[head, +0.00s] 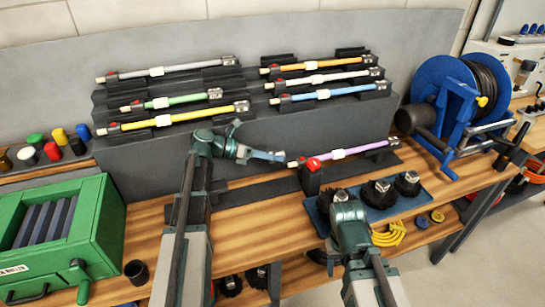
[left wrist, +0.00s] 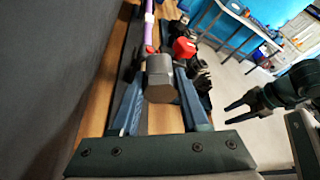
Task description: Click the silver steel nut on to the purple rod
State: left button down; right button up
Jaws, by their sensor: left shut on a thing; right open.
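The purple rod (head: 355,150) lies roughly level in a low dark holder on the bench, its pale end towards my left gripper. It also shows in the left wrist view (left wrist: 149,28), ahead of the jaws. My left gripper (head: 283,157) is shut on the silver steel nut (left wrist: 158,77), a grey faceted piece. The nut is close to the rod's near end and roughly in line with it. I cannot tell whether they touch. My right gripper (head: 343,195) is open and empty by the brush tray; it also shows in the left wrist view (left wrist: 232,114).
A red clamp (head: 313,164) sits at the rod's near end. A blue tray (head: 429,195) holds dark brush heads. Several coloured rods lie on a stepped rack (head: 270,125) behind. A blue hose reel (head: 445,85) stands right, a green machine (head: 95,230) left.

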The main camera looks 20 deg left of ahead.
pick_arm(q)
jog(key=shift+w+d+f+b, duration=0.1)
jog(key=shift+d+f+b, duration=0.05)
jog(key=shift+f+b, duration=2.4)
jog(key=shift+f, duration=0.15)
jog(key=shift+w+d, duration=0.2)
jog(key=shift+d, duration=0.05)
jog(key=shift+w+d, duration=0.3)
jog(key=shift+d, duration=0.2)
jog(key=shift+w+d, duration=0.7)
jog(key=shift+d, duration=0.3)
jog(key=shift+c, duration=1.6)
grip_release()
